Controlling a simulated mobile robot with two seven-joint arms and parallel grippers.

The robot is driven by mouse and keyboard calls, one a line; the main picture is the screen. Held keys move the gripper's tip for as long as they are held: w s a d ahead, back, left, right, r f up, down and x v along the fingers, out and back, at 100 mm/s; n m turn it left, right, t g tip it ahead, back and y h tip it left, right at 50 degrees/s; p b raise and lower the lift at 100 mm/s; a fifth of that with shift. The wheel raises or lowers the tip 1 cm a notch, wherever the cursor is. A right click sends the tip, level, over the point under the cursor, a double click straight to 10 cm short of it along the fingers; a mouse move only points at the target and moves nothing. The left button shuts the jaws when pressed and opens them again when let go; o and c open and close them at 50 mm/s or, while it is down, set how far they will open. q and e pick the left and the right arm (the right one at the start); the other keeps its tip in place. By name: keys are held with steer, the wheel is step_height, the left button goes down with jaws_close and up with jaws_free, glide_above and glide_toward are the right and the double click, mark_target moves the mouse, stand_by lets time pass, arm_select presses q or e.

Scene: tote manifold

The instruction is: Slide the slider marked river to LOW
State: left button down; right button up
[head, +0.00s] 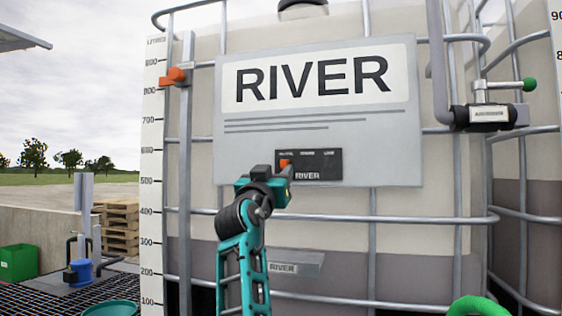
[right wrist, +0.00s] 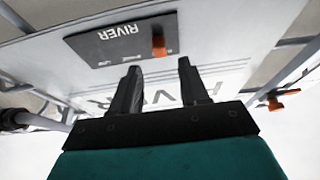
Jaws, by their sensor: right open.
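The dark slider panel marked RIVER (head: 316,165) is on the grey sign of the large tank. Its orange knob (head: 285,163) sits at the left end, under the left of three small labels. These labels are too small to read surely. My right gripper (head: 284,183) is just below the knob and partly covers the panel's lower left. In the right wrist view the panel (right wrist: 105,42) appears upside down, with the orange knob (right wrist: 159,45) just beyond the gap between my open fingers (right wrist: 160,68). The fingers hold nothing, and the knob looks apart from them. My left gripper is not in view.
Metal cage bars (head: 345,219) cross the tank around the sign. An orange clamp (head: 173,76) sits on the level scale at left, and a valve with a green-tipped handle (head: 504,86) is at right. A small RIVER plate (head: 283,267) is below the sign.

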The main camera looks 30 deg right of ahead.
mark_target(283, 164)
steer(key=shift+p+x, duration=0.45)
steer(key=shift+x, duration=2.3)
steer(key=shift+c, duration=0.3)
jaws_close()
